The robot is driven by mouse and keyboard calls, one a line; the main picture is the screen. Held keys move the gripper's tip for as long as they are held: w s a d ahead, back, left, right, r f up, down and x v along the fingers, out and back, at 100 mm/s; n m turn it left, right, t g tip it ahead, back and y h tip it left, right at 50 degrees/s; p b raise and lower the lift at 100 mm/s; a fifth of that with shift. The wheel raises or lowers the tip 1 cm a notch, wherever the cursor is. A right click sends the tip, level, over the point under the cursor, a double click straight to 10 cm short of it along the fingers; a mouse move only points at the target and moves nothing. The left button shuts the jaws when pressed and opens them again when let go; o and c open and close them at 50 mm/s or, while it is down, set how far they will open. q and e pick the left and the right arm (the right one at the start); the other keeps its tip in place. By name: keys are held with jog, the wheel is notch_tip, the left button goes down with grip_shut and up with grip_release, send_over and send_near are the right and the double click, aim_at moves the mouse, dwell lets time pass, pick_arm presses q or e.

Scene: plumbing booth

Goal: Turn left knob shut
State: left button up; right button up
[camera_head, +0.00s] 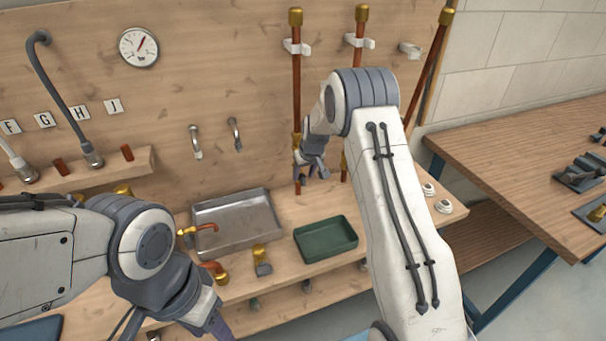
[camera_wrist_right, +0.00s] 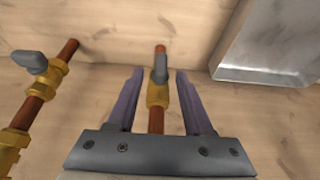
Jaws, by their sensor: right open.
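Two copper pipes run down the wooden wall in the head view, the left pipe (camera_head: 297,90) and the right pipe (camera_head: 358,52). My right gripper (camera_head: 312,172) is beside the left pipe's lower part and covers much of its valve there. In the right wrist view the right gripper (camera_wrist_right: 158,78) is open. Its two purple fingers stand on either side of a brass valve with a grey knob (camera_wrist_right: 160,68), apparently the left one; contact cannot be told. A second valve with a grey knob (camera_wrist_right: 30,62) is at the left. My left gripper (camera_head: 215,318) is low in the head view, partly cut off.
A metal tray (camera_head: 262,238) and a green tray (camera_head: 315,256) sit on the bench; the metal tray also shows in the right wrist view (camera_wrist_right: 262,75). Brass and copper fittings (camera_head: 262,262) lie nearby. A gauge (camera_head: 138,47) hangs on the wall. A wooden table (camera_head: 505,160) stands at right.

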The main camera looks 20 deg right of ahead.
jog(key=shift+x, duration=0.85)
grip_shut()
jog(key=shift+f+b, duration=0.15)
jog(key=shift+b, duration=0.35)
jog(key=m+y+b, duration=0.1)
jog(key=y+b, duration=0.4)
jog(key=b, duration=0.1)
jog(key=d+f+m+t+y+b, duration=0.1)
jog(key=y+b, duration=0.4)
jog(key=b, duration=0.1)
jog(key=m+y+b, duration=0.2)
jog(key=y+b, duration=0.3)
jog(key=b, duration=0.1)
jog(key=shift+d+f+t, duration=0.3)
jog(key=shift+d+f, duration=0.05)
jog(key=shift+d, duration=0.05)
jog(key=shift+y+b, duration=0.55)
jog(key=shift+y, duration=0.25)
jog(key=shift+r+m+t, duration=0.1)
jog(key=shift+m+t, duration=0.2)
